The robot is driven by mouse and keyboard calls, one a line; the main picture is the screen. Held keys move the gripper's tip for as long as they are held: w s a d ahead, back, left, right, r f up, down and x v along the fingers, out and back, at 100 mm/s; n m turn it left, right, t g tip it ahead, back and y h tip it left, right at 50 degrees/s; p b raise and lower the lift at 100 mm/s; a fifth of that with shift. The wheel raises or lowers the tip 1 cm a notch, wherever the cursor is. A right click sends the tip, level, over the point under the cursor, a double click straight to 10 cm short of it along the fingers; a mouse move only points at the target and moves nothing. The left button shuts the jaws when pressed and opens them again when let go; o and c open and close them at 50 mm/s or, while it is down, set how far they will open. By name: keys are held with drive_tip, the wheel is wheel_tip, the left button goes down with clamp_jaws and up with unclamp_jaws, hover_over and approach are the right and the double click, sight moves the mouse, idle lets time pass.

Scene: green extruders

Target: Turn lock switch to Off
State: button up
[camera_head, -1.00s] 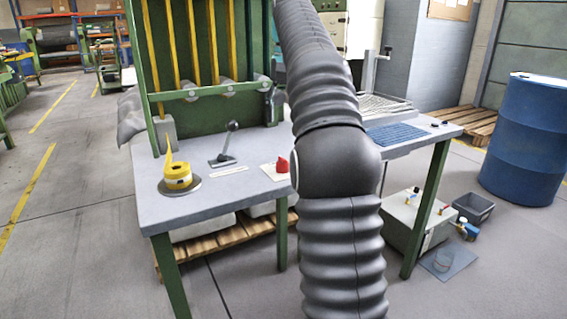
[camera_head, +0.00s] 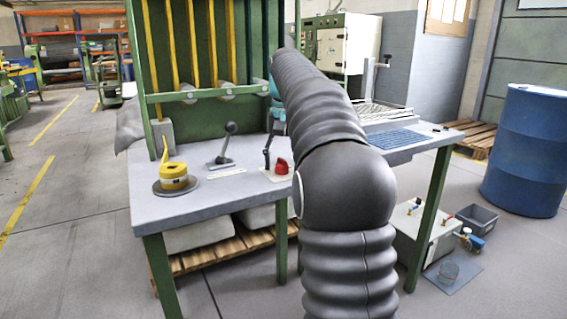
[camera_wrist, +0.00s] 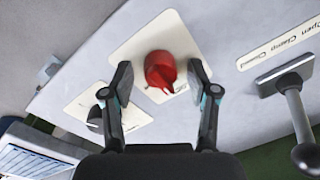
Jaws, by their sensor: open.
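The lock switch is a red knob (camera_head: 281,166) on a white plate on the grey table. In the wrist view the red knob (camera_wrist: 161,70) sits on its pale plate (camera_wrist: 128,54), its pointed end toward the bottom of the picture. My gripper (camera_wrist: 160,79) is open, one finger to each side of the knob, with gaps between. I cannot tell how high the fingertips are above the plate. The Off marking is not readable.
A clamp lever with a black ball (camera_wrist: 307,157) stands right of the knob, by a label strip (camera_wrist: 276,45). A second pale plate with a dark knob lies partly behind the left finger.

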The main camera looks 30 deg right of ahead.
drive_tip(key=c, duration=1.1)
drive_tip(key=shift+d, duration=0.15)
clamp_jaws()
drive_tip(key=shift+r+m+p, duration=0.15)
drive_tip(key=shift+m+p, duration=0.45)
drive_tip(key=shift+p, duration=0.2)
drive_tip(key=m+p, duration=0.3)
drive_tip(key=m, duration=0.1)
drive_tip(key=shift+s+p, duration=0.1)
drive_tip(key=shift+p, duration=0.2)
drive_tip(key=m+p, duration=0.1)
drive_tip(key=m, duration=0.2)
drive_tip(key=shift+m, duration=0.3)
drive_tip(key=shift+m+h, duration=0.3)
drive_tip(key=shift+m, duration=1.2)
